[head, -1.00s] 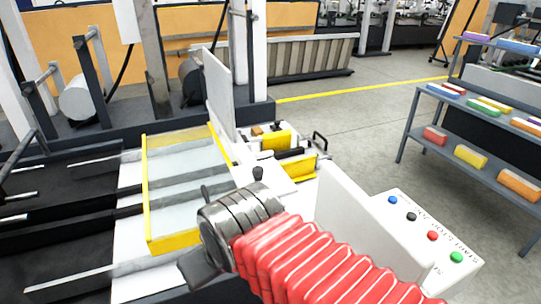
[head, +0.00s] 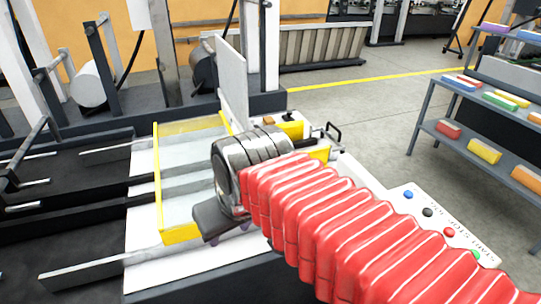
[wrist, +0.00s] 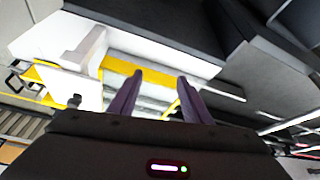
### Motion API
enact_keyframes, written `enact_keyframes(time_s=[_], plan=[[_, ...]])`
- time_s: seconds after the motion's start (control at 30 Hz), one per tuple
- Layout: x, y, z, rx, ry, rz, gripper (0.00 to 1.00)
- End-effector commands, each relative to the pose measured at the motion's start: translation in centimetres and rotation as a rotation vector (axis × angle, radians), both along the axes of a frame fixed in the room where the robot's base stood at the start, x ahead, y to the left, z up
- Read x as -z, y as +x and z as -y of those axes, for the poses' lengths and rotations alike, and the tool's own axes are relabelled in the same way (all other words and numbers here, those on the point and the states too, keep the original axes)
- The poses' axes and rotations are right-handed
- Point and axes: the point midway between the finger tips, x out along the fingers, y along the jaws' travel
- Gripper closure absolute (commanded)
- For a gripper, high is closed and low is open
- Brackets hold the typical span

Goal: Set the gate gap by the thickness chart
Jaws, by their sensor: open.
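My gripper (head: 229,233) is low over the front right of the machine's feed bed, beside the yellow-framed clear guard (head: 180,234). In the wrist view my gripper (wrist: 160,76) has its two purple fingers apart, with nothing between them. A tall grey upright plate (head: 233,80) stands behind the guard. In the wrist view a small dark knob (wrist: 75,100) sits left of the fingers, apart from them. In the head view my arm covers that part of the machine. I cannot make out a thickness chart or a gap reading.
A white panel with blue, black, red and green buttons (head: 408,195) is at the right, partly behind my red sleeve. A shelf rack (head: 470,140) with coloured blocks stands farther right. Open floor lies beyond.

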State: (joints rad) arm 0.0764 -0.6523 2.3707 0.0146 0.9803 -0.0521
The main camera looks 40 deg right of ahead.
Motion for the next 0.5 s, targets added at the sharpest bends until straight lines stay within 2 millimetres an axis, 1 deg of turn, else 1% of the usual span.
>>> enact_keyframes(time_s=[0.03, 0.2, 0.37, 0.5], plan=[[-0.9, 0.9, 0.6, 0.012, -0.002, -0.017, 0.56], [-4.0, 3.7, 2.8, 0.045, -0.007, -0.08, 0.56], [-6.5, 6.3, 5.1, 0.076, -0.007, -0.138, 0.56], [-8.3, 8.5, 7.4, 0.102, -0.003, -0.19, 0.56]])
